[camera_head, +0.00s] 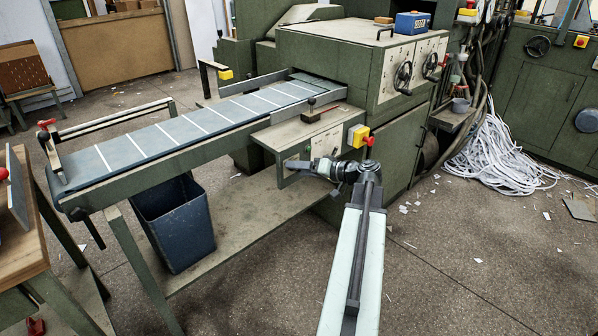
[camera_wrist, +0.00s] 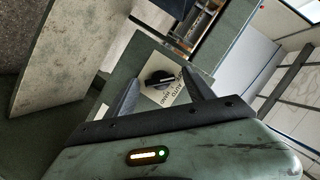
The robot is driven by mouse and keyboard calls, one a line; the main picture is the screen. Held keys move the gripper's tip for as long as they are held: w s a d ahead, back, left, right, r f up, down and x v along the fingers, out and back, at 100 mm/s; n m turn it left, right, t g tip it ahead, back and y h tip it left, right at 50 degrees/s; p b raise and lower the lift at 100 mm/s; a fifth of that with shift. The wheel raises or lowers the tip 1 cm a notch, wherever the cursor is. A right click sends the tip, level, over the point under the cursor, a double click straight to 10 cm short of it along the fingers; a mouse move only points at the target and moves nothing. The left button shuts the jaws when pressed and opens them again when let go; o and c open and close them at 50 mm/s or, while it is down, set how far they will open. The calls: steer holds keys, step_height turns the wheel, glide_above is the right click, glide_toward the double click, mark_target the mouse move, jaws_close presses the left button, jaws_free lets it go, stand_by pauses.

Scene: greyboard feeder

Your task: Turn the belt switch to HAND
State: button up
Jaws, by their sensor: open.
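The belt switch (camera_wrist: 158,79) is a black rotary knob on a pale plate on the green box beside the belt. In the wrist view it sits just ahead of my gripper (camera_wrist: 160,92), between its two open fingers and apart from them as far as I can tell. Lettering on the plate beside the knob is partly covered by a finger; which position the knob points to I cannot tell. In the head view my gripper (camera_head: 318,166) is at the front face of the switch box (camera_head: 300,138), and the knob itself is too small to make out clearly.
The feeder belt (camera_head: 200,124) with white stripes runs left from the green machine (camera_head: 350,60). A dark blue bin (camera_head: 175,222) stands under the belt. Paper strips (camera_head: 495,155) lie right.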

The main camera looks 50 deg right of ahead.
jaws_close()
steer(key=shift+a, duration=0.1)
